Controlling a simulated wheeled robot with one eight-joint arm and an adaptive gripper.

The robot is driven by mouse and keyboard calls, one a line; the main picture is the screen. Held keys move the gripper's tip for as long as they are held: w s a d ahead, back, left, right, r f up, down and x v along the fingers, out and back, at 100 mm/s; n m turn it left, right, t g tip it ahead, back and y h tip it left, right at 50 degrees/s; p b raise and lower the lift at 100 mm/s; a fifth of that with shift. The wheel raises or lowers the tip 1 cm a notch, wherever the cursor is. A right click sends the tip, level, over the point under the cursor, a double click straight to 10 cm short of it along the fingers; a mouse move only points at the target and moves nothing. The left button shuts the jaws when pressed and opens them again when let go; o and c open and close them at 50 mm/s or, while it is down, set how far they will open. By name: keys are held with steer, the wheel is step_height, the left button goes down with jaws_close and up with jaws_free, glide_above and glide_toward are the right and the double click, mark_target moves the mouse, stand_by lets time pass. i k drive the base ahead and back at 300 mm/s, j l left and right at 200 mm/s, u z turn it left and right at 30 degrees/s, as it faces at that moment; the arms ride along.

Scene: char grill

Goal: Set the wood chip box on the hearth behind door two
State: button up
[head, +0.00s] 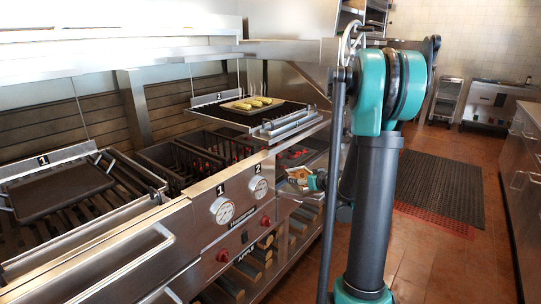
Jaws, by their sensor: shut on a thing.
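A small box with a brownish, chip-like top, which looks like the wood chip box (298,174), is at the right end of the grill front. My gripper (311,182) is at its right side, shut on it; the fingers are small and partly hidden by my arm. The grill's section two has a dial marked 2 (258,187) on the front panel and a raised grate marked 2 (210,104) above. Dark openings with red embers (215,163) show below that grate. I cannot tell clearly which part is door two or how far it is open.
A tray of corn (246,103) sits on the raised grate. A dark griddle plate (60,190) lies on section one at left. Firewood (250,268) is stacked on the lower shelf. The floor at right is clear, with a dark mat (440,186).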

mark_target(280, 161)
steer(key=i+l+u, duration=0.4)
steer(key=l, duration=0.8)
steer(key=i+l+u, duration=0.4)
steer(key=l, duration=0.95)
steer(key=i+l+u, duration=0.2)
steer(key=l+u, duration=0.2)
steer(key=l, duration=1.05)
steer(key=l+u, duration=0.4)
steer(key=l, duration=1)
